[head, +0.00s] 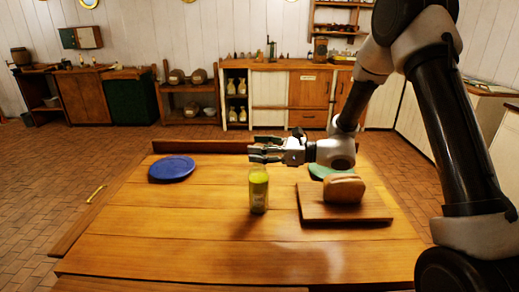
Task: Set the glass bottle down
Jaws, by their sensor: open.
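The glass bottle (259,192) stands upright on the wooden table (190,247), near its middle. It looks yellow-green with a pale label. My gripper (264,150) is at the top of the bottle, reaching in from the right, with its fingers level. The fingers are open. They overlap the bottle's upper end in this view, so its neck is partly hidden, and I cannot tell whether they touch it.
A blue plate (172,168) lies to the left of the bottle. A cutting board (345,212) with a loaf of bread (345,188) lies to the right, with a green plate (322,171) partly hidden behind. The table's front left is clear.

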